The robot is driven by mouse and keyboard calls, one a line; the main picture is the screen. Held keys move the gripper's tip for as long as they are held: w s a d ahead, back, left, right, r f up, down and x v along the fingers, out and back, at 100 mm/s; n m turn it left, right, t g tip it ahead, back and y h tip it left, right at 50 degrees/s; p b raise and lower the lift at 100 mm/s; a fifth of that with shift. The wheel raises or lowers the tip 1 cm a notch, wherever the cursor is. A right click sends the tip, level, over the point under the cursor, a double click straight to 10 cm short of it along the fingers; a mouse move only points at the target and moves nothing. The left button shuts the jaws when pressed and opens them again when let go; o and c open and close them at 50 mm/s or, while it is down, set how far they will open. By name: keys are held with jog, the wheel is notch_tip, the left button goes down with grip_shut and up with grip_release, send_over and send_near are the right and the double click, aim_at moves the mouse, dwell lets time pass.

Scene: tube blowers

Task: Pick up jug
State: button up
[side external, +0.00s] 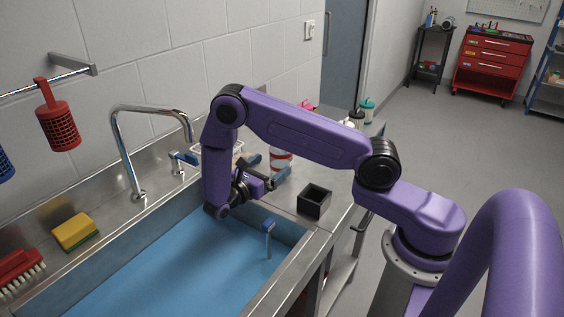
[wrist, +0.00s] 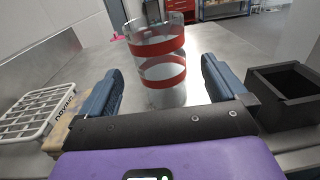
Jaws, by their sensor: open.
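The jug (wrist: 160,46) looks like a clear, upright cylinder with red bands, standing on the steel counter in the wrist view. It also shows as a red and white shape (side external: 281,160) just beyond my gripper in the side external view, partly hidden. My gripper (wrist: 160,68) is open, with one blue-padded finger on each side of the jug's outline and visible gaps on both sides. In the side external view my gripper (side external: 267,168) is low over the counter, pointing towards the jug. How deep the jug lies between the fingers is unclear.
A black open box (wrist: 283,94) stands close to the right finger. The blue sink (side external: 165,270), tap (side external: 120,140) and lidded bottles (side external: 366,107) are nearby.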

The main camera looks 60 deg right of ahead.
aim_at(283, 157)
jog(key=shift+s+d, duration=0.1)
jog(key=shift+d, duration=3.4)
jog(key=c, duration=1.1)
